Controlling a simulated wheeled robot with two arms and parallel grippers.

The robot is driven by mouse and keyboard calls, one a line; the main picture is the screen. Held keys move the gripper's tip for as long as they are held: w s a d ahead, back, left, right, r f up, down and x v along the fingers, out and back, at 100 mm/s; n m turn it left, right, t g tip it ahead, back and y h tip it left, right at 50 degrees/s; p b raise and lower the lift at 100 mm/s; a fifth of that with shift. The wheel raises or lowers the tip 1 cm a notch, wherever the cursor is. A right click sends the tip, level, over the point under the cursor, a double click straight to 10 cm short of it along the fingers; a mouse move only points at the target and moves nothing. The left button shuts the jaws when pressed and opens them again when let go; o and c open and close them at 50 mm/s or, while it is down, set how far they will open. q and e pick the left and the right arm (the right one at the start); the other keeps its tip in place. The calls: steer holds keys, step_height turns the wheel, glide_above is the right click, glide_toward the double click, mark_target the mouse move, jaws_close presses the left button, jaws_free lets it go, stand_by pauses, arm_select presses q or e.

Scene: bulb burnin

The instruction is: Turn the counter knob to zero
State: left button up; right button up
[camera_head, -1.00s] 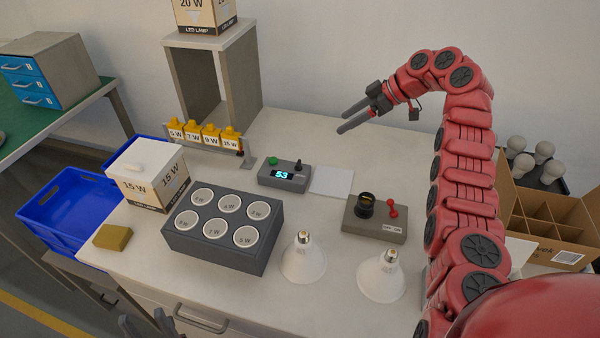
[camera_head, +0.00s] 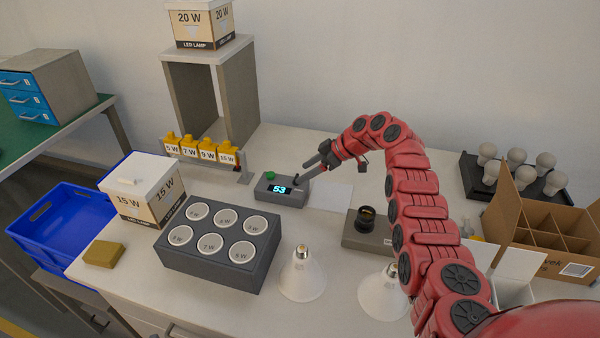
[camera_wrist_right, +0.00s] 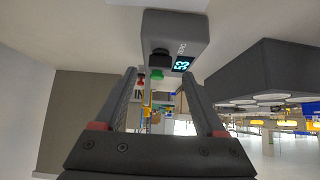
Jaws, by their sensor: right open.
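The counter (camera_head: 281,196) is a small dark grey box on the bench, its lit display reading 53. A green button (camera_head: 270,175) and a black knob (camera_head: 295,181) are on its top. In the right wrist view the counter (camera_wrist_right: 176,30) shows upside down at the top, with the knob (camera_wrist_right: 158,59) lined up between the fingertips. My right gripper (camera_head: 304,171) is open and empty, its fingertips close to the knob; it also shows in the right wrist view (camera_wrist_right: 160,72). I cannot tell whether a finger touches the knob. My left gripper is not in view.
A white pad (camera_head: 330,196) lies right of the counter. A lamp tester (camera_head: 362,236), two bulbs (camera_head: 302,280) and a grey socket block (camera_head: 216,275) stand in front. The yellow-tagged rack (camera_head: 205,157) is left, a grey shelf stand (camera_head: 240,85) behind.

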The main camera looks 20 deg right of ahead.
mark_target(297, 176)
steer(key=shift+x, duration=1.6)
steer(key=shift+c, duration=0.3)
jaws_close()
